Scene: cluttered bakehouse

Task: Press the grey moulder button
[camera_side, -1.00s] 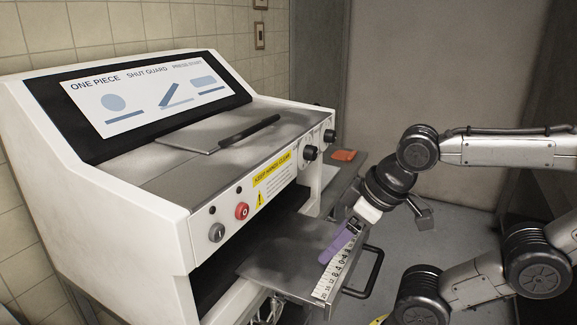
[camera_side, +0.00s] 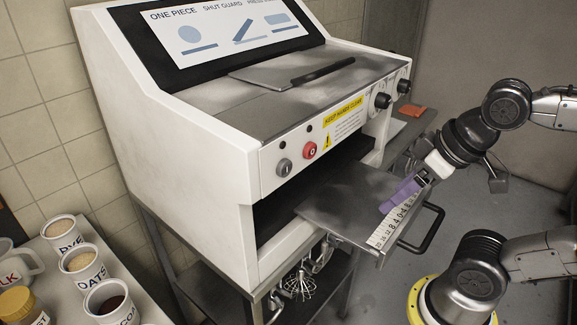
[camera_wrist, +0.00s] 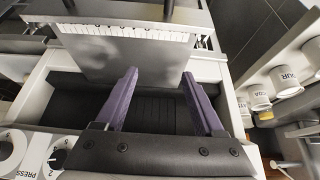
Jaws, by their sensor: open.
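The grey moulder button (camera_side: 284,167) is on the white front panel of the moulder (camera_side: 190,150), left of a red button (camera_side: 310,150). Nothing touches it in the side view, and I cannot make it out in the wrist view. My gripper (camera_side: 400,196), with purple fingers, is over the outer part of the metal tray (camera_side: 335,205), near its ruler strip, well right of the grey button. In the wrist view my gripper (camera_wrist: 159,73) has its fingers apart with nothing between them.
Black knobs (camera_side: 382,100) sit at the panel's right end. A yellow warning label (camera_side: 343,111) is beside the buttons. The tray's black handle (camera_side: 428,228) juts out below my gripper. Labelled pots (camera_side: 82,265) stand at lower left. A whisk (camera_side: 300,286) hangs below.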

